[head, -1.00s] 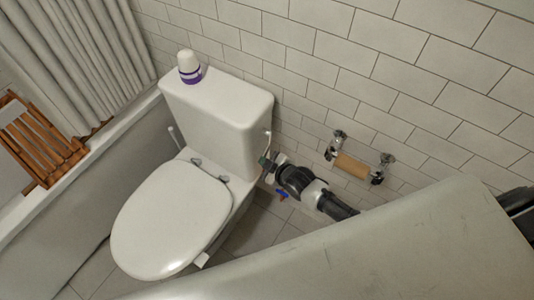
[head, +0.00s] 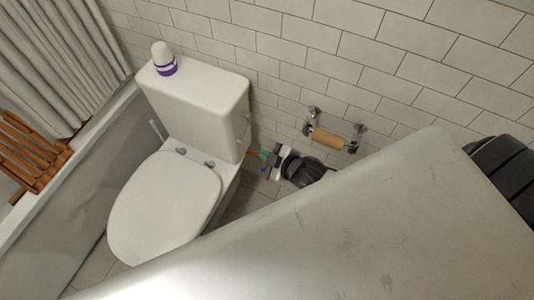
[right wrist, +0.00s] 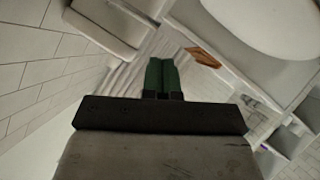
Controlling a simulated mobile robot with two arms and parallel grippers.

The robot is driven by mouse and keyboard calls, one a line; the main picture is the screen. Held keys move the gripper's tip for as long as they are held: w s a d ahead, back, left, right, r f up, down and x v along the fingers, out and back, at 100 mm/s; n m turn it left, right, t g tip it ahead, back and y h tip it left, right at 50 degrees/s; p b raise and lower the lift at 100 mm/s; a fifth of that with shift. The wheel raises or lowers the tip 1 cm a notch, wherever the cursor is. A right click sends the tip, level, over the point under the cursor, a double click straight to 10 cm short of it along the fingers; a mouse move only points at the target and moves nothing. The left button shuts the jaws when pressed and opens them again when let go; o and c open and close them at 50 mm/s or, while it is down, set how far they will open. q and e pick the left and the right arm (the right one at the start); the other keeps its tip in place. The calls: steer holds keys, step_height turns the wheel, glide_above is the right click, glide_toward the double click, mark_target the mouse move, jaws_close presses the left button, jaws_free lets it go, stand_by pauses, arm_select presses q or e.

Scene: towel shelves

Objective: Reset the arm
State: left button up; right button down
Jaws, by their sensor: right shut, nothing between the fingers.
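My right gripper (head: 265,155) is just right of the toilet cistern in the head view, left of and below the roll holder. Its green fingers also show in the right wrist view (right wrist: 162,76), side by side, shut and empty. The dark part of my right arm behind it is partly hidden by a pale scuffed surface in front. My left gripper is in neither view.
The toilet (head: 165,205) stands close on the left, with a purple and white bottle (head: 163,58) on its cistern (head: 195,105). A cardboard roll (head: 328,138) hangs on the tiled wall. A wooden rack (head: 32,155) and a curtain (head: 60,60) are at far left.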

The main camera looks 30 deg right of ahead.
steer(key=shift+d+f, duration=0.1)
stand_by(0.5)
steer(key=s+d+f+m+g+h, duration=0.25)
steer(key=s+f, duration=0.25)
steer(key=f, duration=0.5)
steer(key=s+d+f+m+g+h, duration=0.1)
steer(key=s+d+f+m+g, duration=0.15)
steer(key=s+f, duration=0.55)
steer(key=s+f+m+g, duration=0.1)
steer(key=s+f+g, duration=0.2)
steer(key=s+f, duration=0.4)
steer(key=s+f+m+g+h, duration=0.1)
steer(key=s+f, duration=0.5)
steer(key=s, duration=0.8)
steer(key=shift+s+f+m+g, duration=0.15)
steer(key=shift+f+m+g, duration=0.2)
steer(key=shift+m+g, duration=0.45)
stand_by(0.8)
